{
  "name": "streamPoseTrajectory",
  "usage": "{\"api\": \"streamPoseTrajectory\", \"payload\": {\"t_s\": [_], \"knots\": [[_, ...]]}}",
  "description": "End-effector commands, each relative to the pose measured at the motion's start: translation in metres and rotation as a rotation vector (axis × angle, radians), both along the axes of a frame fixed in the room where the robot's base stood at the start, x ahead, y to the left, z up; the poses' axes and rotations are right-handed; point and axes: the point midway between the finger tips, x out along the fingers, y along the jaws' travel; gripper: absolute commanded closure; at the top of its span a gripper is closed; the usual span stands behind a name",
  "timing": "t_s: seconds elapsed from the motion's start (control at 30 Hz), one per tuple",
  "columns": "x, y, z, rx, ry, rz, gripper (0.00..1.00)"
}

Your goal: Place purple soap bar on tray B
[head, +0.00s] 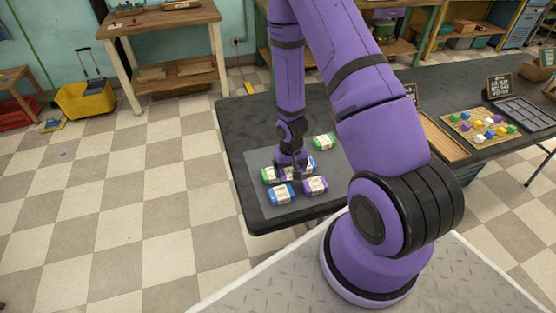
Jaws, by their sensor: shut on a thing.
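My gripper (297,172) points down over a grey mat (256,157) on the dark table, among several wrapped soap bars. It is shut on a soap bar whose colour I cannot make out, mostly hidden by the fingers. A purple soap bar (316,186) with a pale label lies just right of and in front of the fingers. A blue bar (280,195) lies in front, a green bar (270,175) to the left, and another green bar (324,141) behind. A wooden tray (443,139) and a grey divided tray (526,113) stand at right; which is tray B is unreadable.
A woven mat (463,126) with several small coloured pieces lies between the two trays. Small dark signs (499,87) stand behind them. My upper arm hides the table's middle. The table's left edge (229,165) is near the mat. A yellow mop bucket (84,98) stands far left.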

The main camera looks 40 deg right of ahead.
Motion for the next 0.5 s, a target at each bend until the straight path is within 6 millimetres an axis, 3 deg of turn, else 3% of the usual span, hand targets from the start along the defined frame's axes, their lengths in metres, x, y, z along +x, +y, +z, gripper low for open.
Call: {"api": "streamPoseTrajectory", "payload": {"t_s": [0.3,0.5], "knots": [[0.070,-0.009,-0.007,0.001,-0.001,-0.001,0.42],[0.091,-0.011,-0.009,0.000,0.001,0.000,0.42]]}}
